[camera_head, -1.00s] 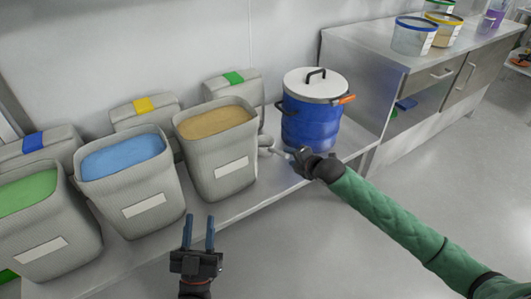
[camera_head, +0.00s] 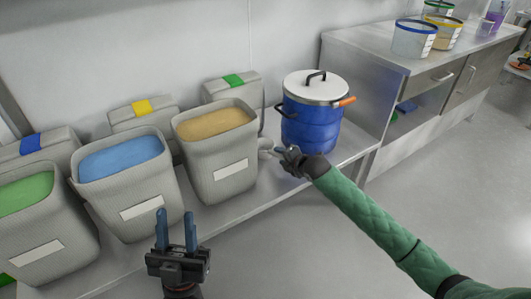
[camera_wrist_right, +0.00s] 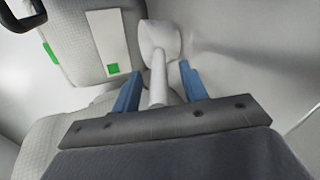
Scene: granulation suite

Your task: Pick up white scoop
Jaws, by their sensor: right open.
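The white scoop (camera_wrist_right: 160,42) shows in the right wrist view with its head beyond my fingertips. Its handle runs down between the two blue fingers of my right gripper (camera_wrist_right: 158,86), which is open, with gaps beside the handle. In the head view the scoop (camera_head: 265,144) is a small pale shape between the tan-filled bin and the blue pot, partly hidden. My right gripper (camera_head: 281,151) is right beside it there. My left gripper (camera_head: 176,231) is open and empty in front of the bins.
Bins with tan (camera_head: 215,172), blue (camera_head: 130,190) and green (camera_head: 45,235) contents stand on a low bench. A blue pot (camera_head: 310,132) with a white lid stands right behind my right gripper. A steel counter (camera_head: 400,52) at the right holds several tubs. Floor in front is clear.

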